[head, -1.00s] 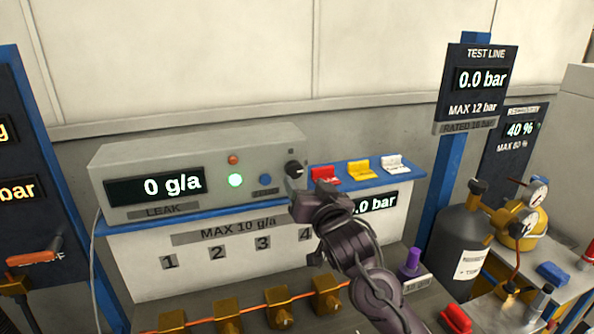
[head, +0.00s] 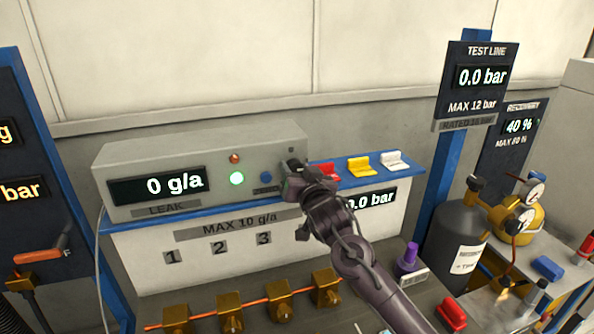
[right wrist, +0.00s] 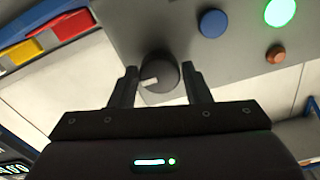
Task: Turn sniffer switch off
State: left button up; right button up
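The sniffer unit is a grey box (head: 120,165) on a blue shelf, with a display reading 0 g/a and the label LEAK. Its switch, a dark round knob with a pale mark, shows in the right wrist view (right wrist: 158,74). My right gripper (right wrist: 160,84) has its two fingers apart, one on each side of the knob, with gaps visible. In the head view my right gripper (head: 296,172) is at the box's right front and hides most of the knob. A green light (head: 237,178) on the box is lit. My left gripper is not in view.
A blue button (head: 266,177) and an orange button (head: 235,158) sit beside the green light. Red, yellow (head: 361,167) and white clips lie on the shelf to the right. Brass valves (head: 230,318) stand below. A black cylinder (head: 455,250) stands at right.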

jog(key=c, duration=0.6)
jog(key=shift+n, duration=0.4)
jog(key=n+b, duration=0.1)
jog(key=n, duration=0.1)
jog(key=shift+f+n, duration=0.1)
jog(key=shift+n, duration=0.3)
jog(key=n+b, duration=0.2)
jog(key=n, duration=0.2)
jog(key=shift+n, duration=0.3)
jog(key=n+b, duration=0.2)
jog(key=n, duration=0.2)
jog(key=shift+a+f+n, duration=0.1)
jog(key=shift+n, duration=0.2)
jog(key=n+b, duration=0.3)
jog(key=n, duration=0.2)
